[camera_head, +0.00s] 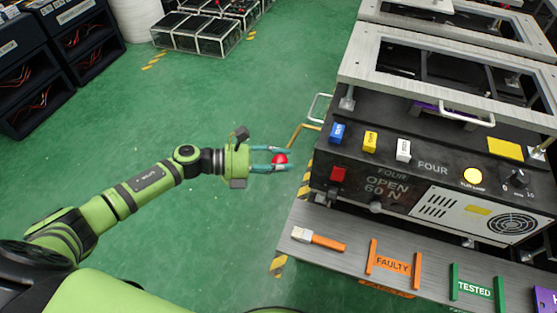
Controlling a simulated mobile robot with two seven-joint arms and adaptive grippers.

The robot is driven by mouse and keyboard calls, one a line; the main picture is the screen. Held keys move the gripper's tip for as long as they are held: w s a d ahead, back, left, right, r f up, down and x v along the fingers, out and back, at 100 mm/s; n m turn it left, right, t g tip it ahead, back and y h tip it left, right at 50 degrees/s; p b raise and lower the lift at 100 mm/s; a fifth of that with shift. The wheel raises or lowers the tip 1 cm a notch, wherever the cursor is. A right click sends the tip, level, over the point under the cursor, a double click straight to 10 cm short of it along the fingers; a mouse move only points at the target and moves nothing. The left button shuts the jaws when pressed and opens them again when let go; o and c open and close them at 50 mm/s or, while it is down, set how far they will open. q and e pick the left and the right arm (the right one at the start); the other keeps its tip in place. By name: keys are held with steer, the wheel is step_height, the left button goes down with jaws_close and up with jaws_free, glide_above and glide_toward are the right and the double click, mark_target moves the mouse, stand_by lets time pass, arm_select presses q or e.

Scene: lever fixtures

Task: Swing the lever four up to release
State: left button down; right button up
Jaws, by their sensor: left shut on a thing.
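My left gripper (284,160) reaches in from the left, just left of a black fixture (420,185) marked FOUR. It is shut on a red ball knob (280,160), which shows between its fingertips. The knob is beside the fixture's left side, next to a yellow bent bar (303,130); whether the two join is hidden by the gripper. The fixture's front reads "FOUR OPEN 60 N". My right gripper is not in view.
The fixture carries blue (337,133), yellow (370,141) and white (403,150) blocks, a lit yellow lamp (473,176) and a metal frame (365,70). In front are an orange FAULTY stand (392,264) and green TESTED stand (474,289). Green floor (200,260) lies open at left.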

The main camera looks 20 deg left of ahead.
mark_target(288, 146)
arm_select(q)
steer(key=shift+n+g+y, duration=0.4)
steer(key=shift+n+g, duration=0.2)
steer(key=shift+n, duration=0.2)
steer(key=r+p, duration=0.1)
steer(key=w+r+p, duration=0.1)
steer(key=r+p, duration=0.1)
steer(key=w+r+p, duration=0.1)
steer(key=r, duration=0.1)
steer(key=shift+r, duration=0.1)
steer(key=w+r+n+p, duration=0.1)
steer(key=r, duration=0.1)
steer(key=w+r+n+g+p, duration=0.1)
steer(key=w+p, duration=0.1)
steer(key=shift+w+d+r+g+y, duration=0.1)
steer(key=shift+d+r+g+y, duration=0.05)
steer(key=shift+r+g+y, duration=0.2)
steer(key=shift+w+r+n+g, duration=0.25)
steer(key=shift+w+r+n, duration=0.25)
steer(key=shift+w+r, duration=0.1)
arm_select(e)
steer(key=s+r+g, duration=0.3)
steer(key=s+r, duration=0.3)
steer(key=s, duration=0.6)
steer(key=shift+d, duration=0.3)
arm_select(q)
steer(key=shift+w, duration=0.1)
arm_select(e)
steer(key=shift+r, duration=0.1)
